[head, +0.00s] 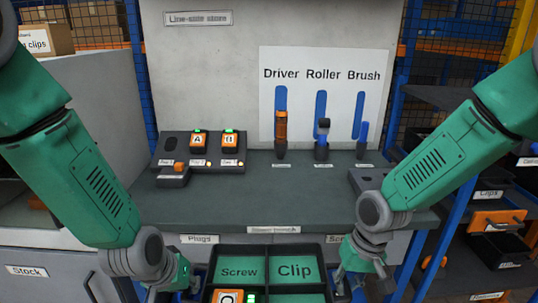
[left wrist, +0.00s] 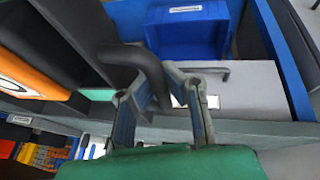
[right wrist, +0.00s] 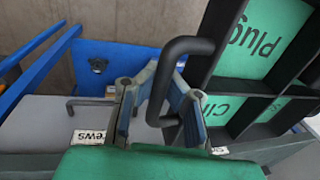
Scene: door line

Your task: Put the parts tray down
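The dark parts tray (head: 268,249) is at the bottom centre of the head view, in front of the bench, with its lower part cut off. It has green-floored compartments, including Screw and Clip, and holds an orange unit (head: 228,296) with a green light. My left gripper (left wrist: 160,95) is closed around the tray's dark left handle, seen in the left wrist view. My right gripper (right wrist: 160,95) is closed around the right handle (right wrist: 188,46), with the tray beside it in the right wrist view. The tray's underside is hidden.
The grey-green bench top (head: 245,205) has a clear middle and front. A dark charger-like rack (head: 200,158) with orange units A and B stands at its back left. Driver (head: 281,130), roller and brush stand at the back right. A small dark block (head: 368,180) sits at the right edge.

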